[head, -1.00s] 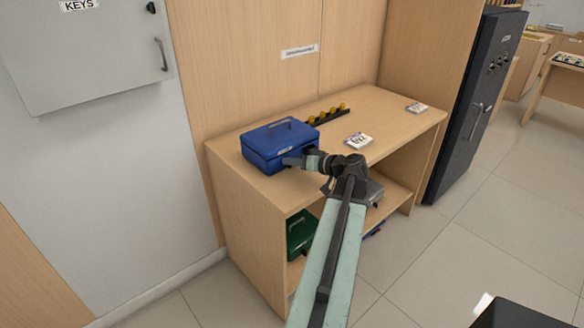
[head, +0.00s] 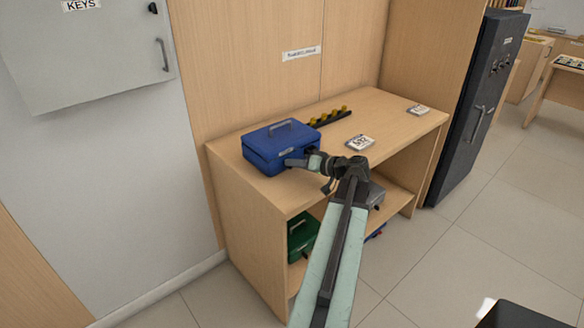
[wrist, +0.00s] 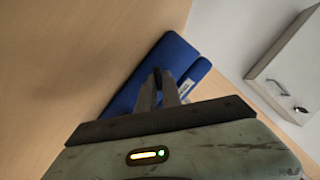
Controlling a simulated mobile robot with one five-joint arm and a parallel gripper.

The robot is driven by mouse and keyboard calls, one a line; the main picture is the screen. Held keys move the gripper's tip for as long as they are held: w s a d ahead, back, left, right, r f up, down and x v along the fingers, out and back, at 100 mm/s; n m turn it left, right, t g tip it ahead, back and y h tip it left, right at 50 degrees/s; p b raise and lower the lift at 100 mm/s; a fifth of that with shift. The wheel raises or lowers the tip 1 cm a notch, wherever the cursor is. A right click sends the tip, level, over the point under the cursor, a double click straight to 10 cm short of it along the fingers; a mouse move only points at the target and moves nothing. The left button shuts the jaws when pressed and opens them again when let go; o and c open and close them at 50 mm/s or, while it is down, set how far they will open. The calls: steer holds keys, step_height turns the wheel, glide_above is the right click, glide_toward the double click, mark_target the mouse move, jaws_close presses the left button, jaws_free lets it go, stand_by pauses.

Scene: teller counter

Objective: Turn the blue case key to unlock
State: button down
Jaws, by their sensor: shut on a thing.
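The blue case (head: 268,141) sits closed on the counter top, its carry handle on the lid. It also shows in the wrist view (wrist: 184,58), with a small pale label on its side. My gripper (head: 291,162) is at the case's front side, low down, reaching in from the right. In the wrist view my gripper (wrist: 160,76) has its fingers close together, pointing at the case's side. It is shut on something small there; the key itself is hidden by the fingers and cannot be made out.
The wooden counter (head: 395,112) holds a black strip with yellow pieces (head: 330,117) behind the case and two white cards (head: 359,142) to the right. A green case (head: 300,236) is on the shelf below. A dark safe (head: 470,105) stands at right.

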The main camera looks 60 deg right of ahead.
steer(key=shift+d+f+m+t+y+b, duration=0.2)
steer(key=shift+m+t+y+b, duration=0.2)
steer(key=shift+m+b, duration=0.55)
steer(key=shift+m+t+b, duration=0.3)
steer(key=shift+m+b, duration=0.1)
steer(key=shift+m, duration=0.25)
steer(key=shift+r, duration=0.1)
steer(key=c, duration=1.5)
jaws_free()
steer(key=shift+s, duration=0.1)
steer(key=s, duration=0.3)
steer(key=s+r+p, duration=0.1)
steer(key=s, duration=0.2)
steer(key=shift+s+r, duration=0.2)
steer(key=shift+s, duration=0.6)
